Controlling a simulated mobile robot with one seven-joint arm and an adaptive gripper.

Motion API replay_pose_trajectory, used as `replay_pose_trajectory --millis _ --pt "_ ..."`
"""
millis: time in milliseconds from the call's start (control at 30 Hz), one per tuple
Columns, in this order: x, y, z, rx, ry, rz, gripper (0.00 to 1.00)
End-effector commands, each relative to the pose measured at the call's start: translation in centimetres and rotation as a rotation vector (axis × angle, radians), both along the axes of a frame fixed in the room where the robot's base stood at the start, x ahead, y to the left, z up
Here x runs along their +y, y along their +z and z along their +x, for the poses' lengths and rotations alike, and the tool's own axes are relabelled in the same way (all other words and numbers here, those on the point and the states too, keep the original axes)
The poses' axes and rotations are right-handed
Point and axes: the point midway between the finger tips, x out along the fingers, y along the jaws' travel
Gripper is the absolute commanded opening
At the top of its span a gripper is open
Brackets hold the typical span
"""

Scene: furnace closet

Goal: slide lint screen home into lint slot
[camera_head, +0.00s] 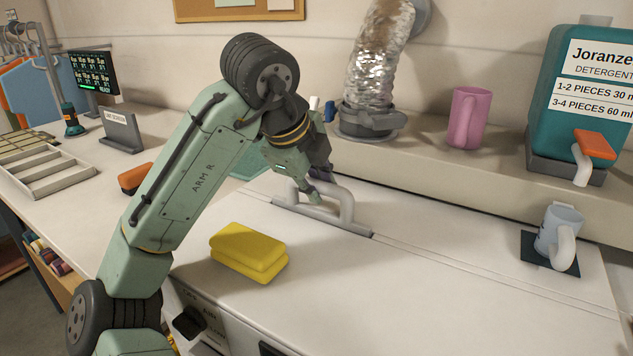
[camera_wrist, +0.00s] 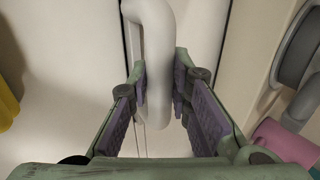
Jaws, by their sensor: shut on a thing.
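The lint screen shows as a pale looped handle (camera_head: 346,203) above a long grey strip (camera_head: 350,229) on the white machine top. My gripper (camera_head: 320,184) is at the handle's left and upper part, shut on it. In the wrist view the handle (camera_wrist: 158,40) runs down between the two purple-padded fingers of my gripper (camera_wrist: 168,95). The grey strip lies at or very near the level of the top. The lint slot is hidden under it, and I cannot tell how deep the screen sits.
A yellow sponge stack (camera_head: 248,252) lies on the machine top in front. A pale mug (camera_head: 558,232) stands on a dark mat at right. A pink cup (camera_head: 467,118), foil duct (camera_head: 378,60) and detergent dispenser (camera_head: 570,100) line the back ledge.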

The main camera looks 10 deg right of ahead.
Motion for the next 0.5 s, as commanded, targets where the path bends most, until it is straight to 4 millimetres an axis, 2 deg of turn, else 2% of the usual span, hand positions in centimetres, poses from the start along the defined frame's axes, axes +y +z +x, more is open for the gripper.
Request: replay_pose_trajectory --millis 100,133,500 --pt "-0.01 -0.39 -0.01 0.000 0.000 0.000 0.00" --pt "-0.01 -0.31 -0.02 -0.001 0.000 -0.001 0.20" --pt "-0.01 -0.26 0.00 0.000 0.000 0.000 0.42"
